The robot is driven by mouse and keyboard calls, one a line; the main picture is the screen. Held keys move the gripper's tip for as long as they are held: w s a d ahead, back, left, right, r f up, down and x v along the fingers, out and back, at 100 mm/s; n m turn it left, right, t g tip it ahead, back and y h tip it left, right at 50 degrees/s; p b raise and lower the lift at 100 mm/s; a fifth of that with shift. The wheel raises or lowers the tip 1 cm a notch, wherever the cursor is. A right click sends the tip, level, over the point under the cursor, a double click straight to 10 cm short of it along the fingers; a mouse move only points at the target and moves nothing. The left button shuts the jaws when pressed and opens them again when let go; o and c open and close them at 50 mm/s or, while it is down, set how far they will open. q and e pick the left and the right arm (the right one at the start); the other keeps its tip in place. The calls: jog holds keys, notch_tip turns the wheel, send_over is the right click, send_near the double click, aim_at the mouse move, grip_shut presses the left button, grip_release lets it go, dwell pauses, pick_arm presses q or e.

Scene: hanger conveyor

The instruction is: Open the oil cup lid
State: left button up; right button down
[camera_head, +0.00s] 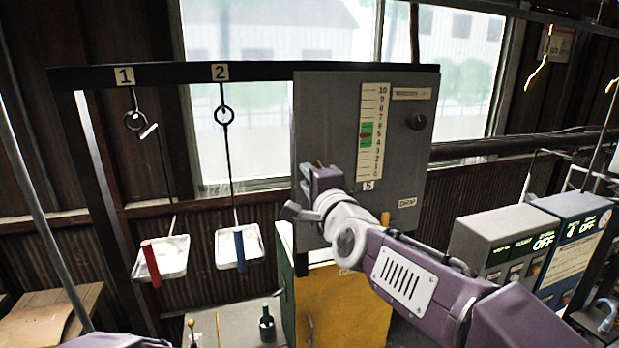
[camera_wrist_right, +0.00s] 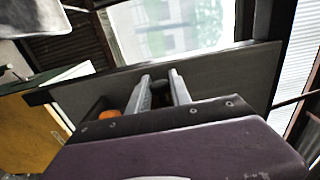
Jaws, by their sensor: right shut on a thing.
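My right gripper (camera_head: 308,186) is at the left part of the grey panel (camera_head: 398,130) in the head view, with its fingers largely hidden by its own body. In the right wrist view its two grey fingers (camera_wrist_right: 160,78) are close together on a small dark rounded thing (camera_wrist_right: 160,94), partly hidden between them. This may be the oil cup lid, but too little shows to be sure. An orange round thing (camera_wrist_right: 107,115) shows just left of the fingers. The oil cup itself cannot be made out. My left gripper is out of view.
Two hanging trays, one with a red bar (camera_head: 151,263) and one with a blue bar (camera_head: 240,250), hang left of the panel. A yellow cabinet (camera_head: 345,300) stands below. Control boxes (camera_head: 497,238) stand at the right. A dark bottle (camera_head: 267,325) stands on a low bench.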

jog(key=c, duration=1.2)
grip_release()
jog(key=shift+s+d, duration=0.1)
jog(key=shift+s, duration=0.05)
jog(key=v, duration=0.8)
jog(key=shift+s+b, duration=0.35)
jog(key=shift+b, duration=0.05)
jog(key=shift+w+d, duration=0.1)
